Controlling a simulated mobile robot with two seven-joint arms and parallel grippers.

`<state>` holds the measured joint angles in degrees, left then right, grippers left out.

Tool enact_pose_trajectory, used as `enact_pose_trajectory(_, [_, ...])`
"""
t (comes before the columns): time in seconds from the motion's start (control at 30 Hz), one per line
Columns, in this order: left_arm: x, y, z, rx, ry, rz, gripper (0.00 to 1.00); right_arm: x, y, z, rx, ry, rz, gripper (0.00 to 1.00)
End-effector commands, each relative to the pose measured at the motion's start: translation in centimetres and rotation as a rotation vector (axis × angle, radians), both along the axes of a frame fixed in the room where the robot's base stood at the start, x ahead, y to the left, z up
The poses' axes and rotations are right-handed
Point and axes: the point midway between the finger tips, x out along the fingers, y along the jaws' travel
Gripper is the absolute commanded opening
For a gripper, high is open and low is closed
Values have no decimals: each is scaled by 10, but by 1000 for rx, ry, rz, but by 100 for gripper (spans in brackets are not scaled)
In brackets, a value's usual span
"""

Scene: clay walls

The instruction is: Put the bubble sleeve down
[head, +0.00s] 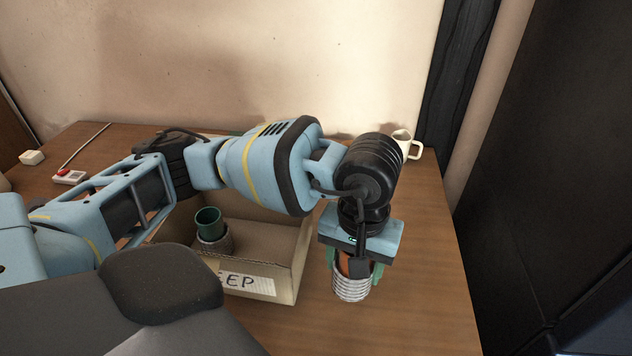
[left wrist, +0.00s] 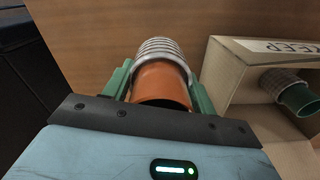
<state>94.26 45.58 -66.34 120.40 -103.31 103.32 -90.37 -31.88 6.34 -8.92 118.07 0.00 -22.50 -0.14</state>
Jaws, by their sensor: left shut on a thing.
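My left gripper (head: 354,266) points down over the table, right of the cardboard box. Its green fingers are shut on the bubble sleeve (head: 351,289), a silvery ribbed sleeve around an orange cylinder. In the left wrist view the sleeve (left wrist: 158,46) sits between the fingers (left wrist: 160,84), with the orange part (left wrist: 160,82) nearer the camera. I cannot tell whether its lower end touches the table. A green cup (head: 208,221) with a similar silvery ribbed sleeve (head: 213,243) is in the box; it also shows in the left wrist view (left wrist: 298,99). My right gripper is not in view.
The open cardboard box (head: 291,262), labelled "EEP" as far as it shows, stands left of the gripper. A white mug (head: 402,143) is at the back right. The wooden table (head: 420,290) is clear to the right, up to its edge. Dark panels stand beyond.

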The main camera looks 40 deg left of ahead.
Motion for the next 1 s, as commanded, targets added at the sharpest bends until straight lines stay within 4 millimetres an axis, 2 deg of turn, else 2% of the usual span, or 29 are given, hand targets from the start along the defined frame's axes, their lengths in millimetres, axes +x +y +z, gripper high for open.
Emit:
enact_pose_trajectory(0.3, [-30, -16, -24, -4, -2, 392, 36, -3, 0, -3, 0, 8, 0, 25])
enact_pose_trajectory(0.5, [-41, -22, -31, -8, -6, 566, 36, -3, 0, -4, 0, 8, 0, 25])
enact_pose_trajectory(0.7, [-45, -24, -33, -10, -7, 632, 36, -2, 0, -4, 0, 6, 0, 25])
enact_pose_trajectory(1.0, [-45, -24, -34, -10, -7, 639, 36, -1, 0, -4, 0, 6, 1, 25])
